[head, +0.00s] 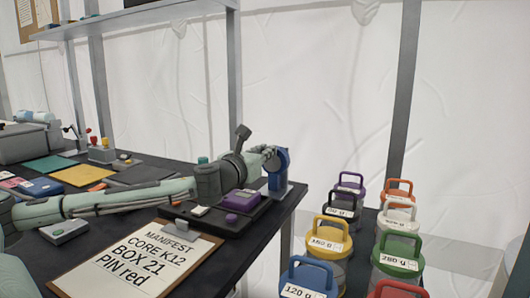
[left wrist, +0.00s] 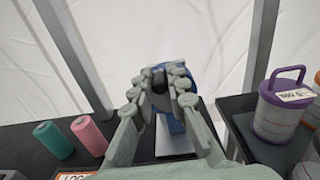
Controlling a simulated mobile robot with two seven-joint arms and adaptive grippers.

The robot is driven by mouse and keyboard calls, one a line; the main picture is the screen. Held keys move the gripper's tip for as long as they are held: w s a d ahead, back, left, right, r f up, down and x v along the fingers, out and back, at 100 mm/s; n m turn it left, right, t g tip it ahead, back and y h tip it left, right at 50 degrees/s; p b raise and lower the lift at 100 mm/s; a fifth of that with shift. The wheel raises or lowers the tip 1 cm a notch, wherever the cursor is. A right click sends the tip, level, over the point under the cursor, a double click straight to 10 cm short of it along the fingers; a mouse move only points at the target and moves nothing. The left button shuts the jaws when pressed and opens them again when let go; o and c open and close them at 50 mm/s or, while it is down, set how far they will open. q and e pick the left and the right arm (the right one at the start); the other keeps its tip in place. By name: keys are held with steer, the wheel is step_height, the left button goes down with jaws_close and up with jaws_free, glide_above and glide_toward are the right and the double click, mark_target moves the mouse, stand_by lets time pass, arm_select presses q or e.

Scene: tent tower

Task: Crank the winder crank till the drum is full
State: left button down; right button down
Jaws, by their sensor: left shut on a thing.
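The blue winder (head: 277,180) stands at the right end of the dark table, with a rounded upper part on a blue upright. My left gripper (head: 267,151) reaches it from the left and touches its upper part. In the left wrist view, my left gripper (left wrist: 160,88) is closed around a dark grey knob (left wrist: 160,100), which looks like the crank handle. Blue parts of the winder show behind and below the fingers. The fingers hide most of the crank, and I cannot tell how full the drum is. My right gripper is not in view.
A clipboard (head: 133,262) marked MANIFEST lies at the table's front. A purple device (head: 242,199) sits on a dark tray just left of the winder. Several lidded jars with handles, such as a yellow-lidded one (head: 331,232), stand to the right. Green (left wrist: 53,140) and pink (left wrist: 89,136) cylinders stand left.

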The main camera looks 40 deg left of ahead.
arm_select(q)
steer(key=shift+s+a+n, duration=0.1)
steer(key=shift+a+n, duration=0.1)
steer(key=shift+n, duration=0.4)
steer(key=n, duration=0.2)
steer(key=a+n, duration=0.1)
steer(key=n, duration=0.1)
steer(key=shift+s+f, duration=0.15)
steer(key=shift+f, duration=0.2)
steer(key=c, duration=1.5)
jaws_free()
steer(key=v, duration=1.2)
